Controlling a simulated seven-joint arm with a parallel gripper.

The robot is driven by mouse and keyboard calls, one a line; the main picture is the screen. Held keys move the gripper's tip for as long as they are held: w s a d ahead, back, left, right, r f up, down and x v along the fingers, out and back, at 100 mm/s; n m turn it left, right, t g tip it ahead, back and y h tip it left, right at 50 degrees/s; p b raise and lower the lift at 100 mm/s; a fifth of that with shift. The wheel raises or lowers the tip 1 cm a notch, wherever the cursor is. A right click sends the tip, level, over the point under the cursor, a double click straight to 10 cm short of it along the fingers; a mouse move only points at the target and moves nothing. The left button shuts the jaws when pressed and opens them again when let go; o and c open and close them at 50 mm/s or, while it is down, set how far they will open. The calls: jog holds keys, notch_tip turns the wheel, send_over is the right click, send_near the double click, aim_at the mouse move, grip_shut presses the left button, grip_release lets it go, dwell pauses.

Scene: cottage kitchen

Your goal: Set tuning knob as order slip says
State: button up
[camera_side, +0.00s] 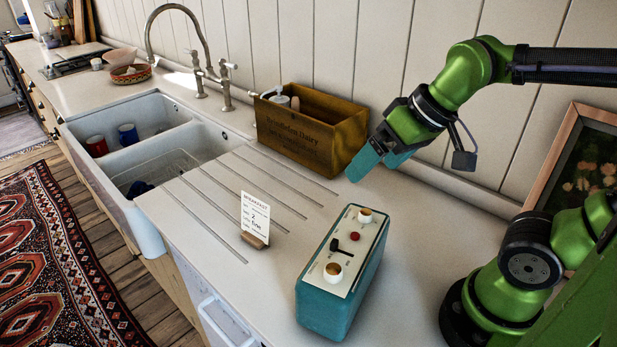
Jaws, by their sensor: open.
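A teal radio-like box (340,275) with a cream top panel stands on the white counter. I cannot tell which knob is for tuning. The order slip (255,217) stands upright in a wooden holder left of the box. Its heading reads "BREAKFAST" and a "2" shows; the smaller lines are too small to read surely. My gripper (366,164), with teal fingers, is open and empty above the counter, behind the box.
A wooden dairy crate (310,132) with bottles stands against the wall, close left of my gripper. A double white sink (150,125) with a tall tap (205,60) lies further left. A framed picture (583,165) leans at the right. Counter around the box is clear.

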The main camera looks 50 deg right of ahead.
jog(key=shift+s+d+m+t, duration=0.3)
jog(key=shift+s+m+t, duration=0.35)
jog(key=shift+m, duration=0.45)
jog(key=shift+c, duration=0.6)
jog(key=shift+s+a+f, duration=0.1)
jog(key=shift+a+f, duration=0.05)
jog(key=shift+a, duration=0.1)
jog(key=shift+c, duration=1.3)
jog(key=a+n, duration=0.1)
jog(key=a, duration=0.1)
jog(key=w+a+n+g+y, duration=0.1)
jog(key=a, duration=0.1)
jog(key=shift+w+a+n+g, duration=0.1)
jog(key=shift+w+n+g, duration=0.05)
jog(key=shift+n+g, duration=0.15)
jog(key=c, duration=0.4)
notch_tip(320, 180, up, 6)
jog(key=n+g+h, duration=0.3)
jog(key=n+g, duration=0.3)
jog(key=n, duration=0.9)
send_over(333, 269)
jog(key=shift+t, duration=0.25)
notch_tip(333, 269, down, 17)
jog(key=shift+r, duration=0.1)
jog(key=shift+c, duration=0.5)
jog(key=c, duration=1)
